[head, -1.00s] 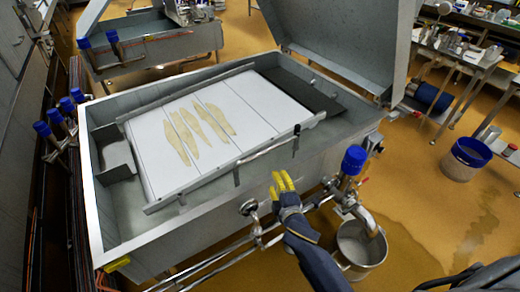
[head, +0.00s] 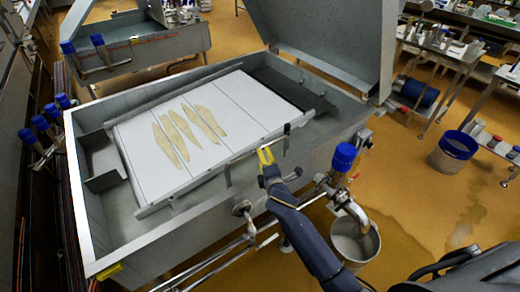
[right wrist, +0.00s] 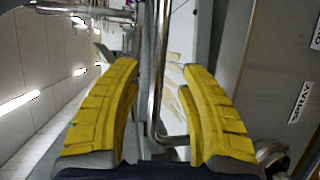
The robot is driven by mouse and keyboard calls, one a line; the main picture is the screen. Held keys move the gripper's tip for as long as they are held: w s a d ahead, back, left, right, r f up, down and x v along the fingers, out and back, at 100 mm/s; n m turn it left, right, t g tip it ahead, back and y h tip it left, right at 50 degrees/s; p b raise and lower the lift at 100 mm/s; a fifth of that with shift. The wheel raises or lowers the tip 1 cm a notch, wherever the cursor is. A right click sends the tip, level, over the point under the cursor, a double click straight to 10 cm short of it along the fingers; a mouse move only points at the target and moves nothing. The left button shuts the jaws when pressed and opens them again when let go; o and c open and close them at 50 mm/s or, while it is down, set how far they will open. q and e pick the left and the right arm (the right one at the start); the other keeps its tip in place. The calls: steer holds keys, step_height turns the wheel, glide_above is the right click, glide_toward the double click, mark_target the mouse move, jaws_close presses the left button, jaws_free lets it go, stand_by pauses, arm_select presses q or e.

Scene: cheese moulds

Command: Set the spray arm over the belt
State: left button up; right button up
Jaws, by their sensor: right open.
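The spray arm (head: 245,154) is a thin bent metal pipe along the front edge of the vat, with a dark upright piece at its right end. The belt (head: 240,130) is a white panelled surface tilted inside the vat, with several tan streaks on it. My right gripper (head: 266,156) has yellow fingers and is at the spray arm's right part. In the right wrist view my right gripper (right wrist: 160,100) is open, and the pipe (right wrist: 155,90) shows between its fingers; I cannot tell whether they touch. My left gripper is not in view.
The grey vat (head: 110,240) has a raised lid (head: 320,40) behind. A blue-topped valve (head: 344,157) and a metal bucket (head: 355,243) are right of my right arm. A blue-rimmed bucket (head: 455,150) stands on the floor. A label reading SPRAY (right wrist: 300,102) is at right.

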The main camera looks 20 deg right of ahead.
steer(key=shift+w+d+f, duration=0.1)
steer(key=shift+w+f, duration=0.1)
steer(key=shift+w, duration=0.9)
steer(key=shift+w+d+f, duration=0.1)
steer(key=shift+w+f, duration=0.1)
steer(key=shift+w, duration=0.85)
steer(key=shift+w+f, duration=0.2)
steer(key=shift+w, duration=0.9)
steer(key=shift+c, duration=0.2)
jaws_close()
